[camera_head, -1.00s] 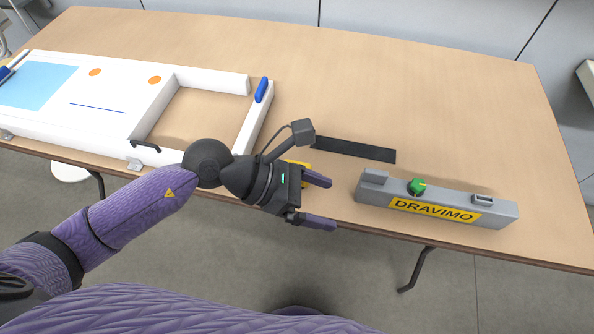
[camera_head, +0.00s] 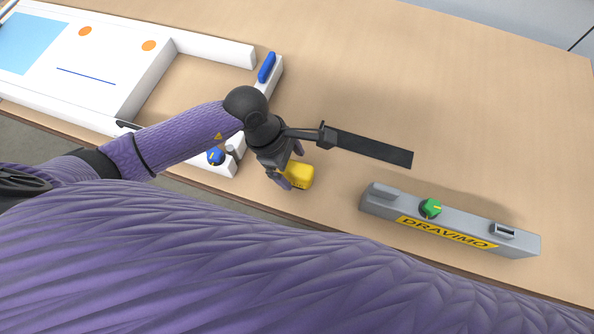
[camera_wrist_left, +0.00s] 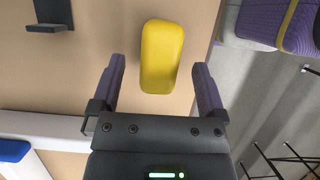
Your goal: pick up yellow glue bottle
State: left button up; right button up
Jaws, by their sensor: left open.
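The yellow glue bottle (camera_head: 299,175) is on the wooden table in the head view, partly hidden by my left gripper (camera_head: 291,168). In the left wrist view the bottle (camera_wrist_left: 162,56) shows as a rounded yellow block, ahead of and partly between the two purple fingers. My left gripper (camera_wrist_left: 157,85) is open, with a gap between each finger and the bottle. My right gripper is not in view.
A grey DRAVIMO box (camera_head: 450,221) with a green knob lies to the right. A white frame (camera_head: 205,50) with a blue handle (camera_head: 267,67) stands at left. The table's front edge is close.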

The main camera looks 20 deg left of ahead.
pick_arm(q)
jog(key=x, duration=0.3)
jog(key=shift+r, duration=0.15)
grip_shut()
